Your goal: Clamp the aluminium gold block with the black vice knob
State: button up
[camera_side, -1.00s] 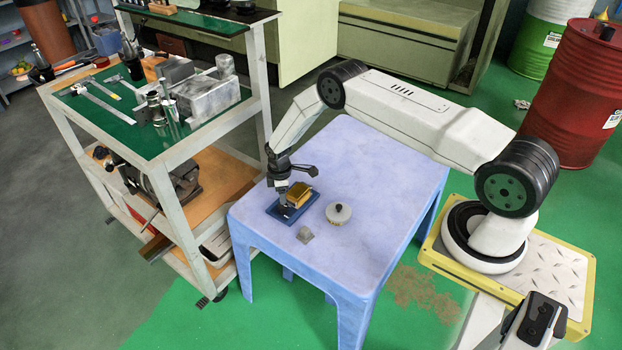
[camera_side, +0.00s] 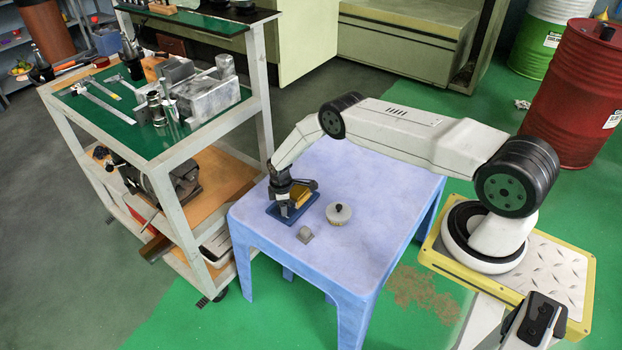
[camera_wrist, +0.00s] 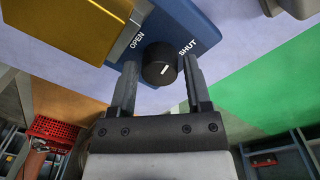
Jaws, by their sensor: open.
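The gold block (camera_side: 300,198) sits on the blue vice (camera_side: 273,210) on the lilac table. In the wrist view the gold block (camera_wrist: 72,28) is at the upper left, and the blue vice body (camera_wrist: 180,22) carries the words OPEN and SHUT. My gripper (camera_wrist: 157,72) is open, with one finger on each side of the knob. I cannot tell whether the fingers touch it. In the side view my gripper (camera_side: 286,210) is low at the vice and hides the knob.
A tool cart (camera_side: 150,150) is at the left. The table's right side is clear.

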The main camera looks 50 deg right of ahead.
jog(key=shift+c, duration=0.2)
grip_shut()
jog(key=shift+m, duration=1.5)
jog(key=shift+o, duration=0.2)
grip_release()
jog(key=shift+r, duration=0.15)
jog(key=shift+a+r, duration=0.2)
jog(key=shift+r, duration=3.55)
